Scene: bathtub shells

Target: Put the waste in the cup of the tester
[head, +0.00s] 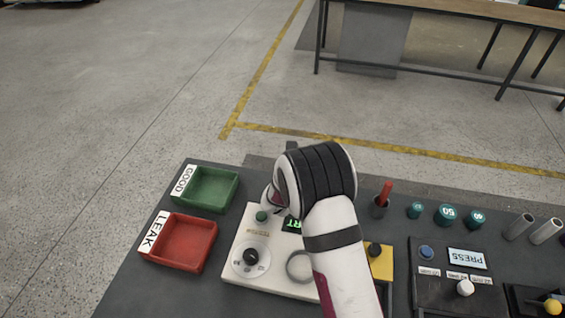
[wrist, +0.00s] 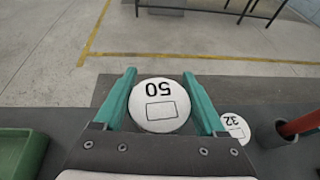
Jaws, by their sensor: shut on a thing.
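My gripper (wrist: 162,108) has its two teal fingers shut on a round white-topped piece marked 50, which I take to be the waste (wrist: 160,118). In the head view my arm hides the fingers and the held piece. The tester (head: 236,276) is a white panel with a black dial, a green knob and a dark screen with green letters. A grey ring on it, seemingly its cup (head: 290,268), is partly covered by my arm. The gripper is beyond this ring, near the tester's back edge; its height is unclear.
A green GOOD tray (head: 236,186) and a red LEAK tray (head: 213,240) are at left. A red-handled tool (head: 386,190) stands in a dark holder. Several teal pieces (head: 446,213), tubes and a PRESS panel (head: 468,259) are at right.

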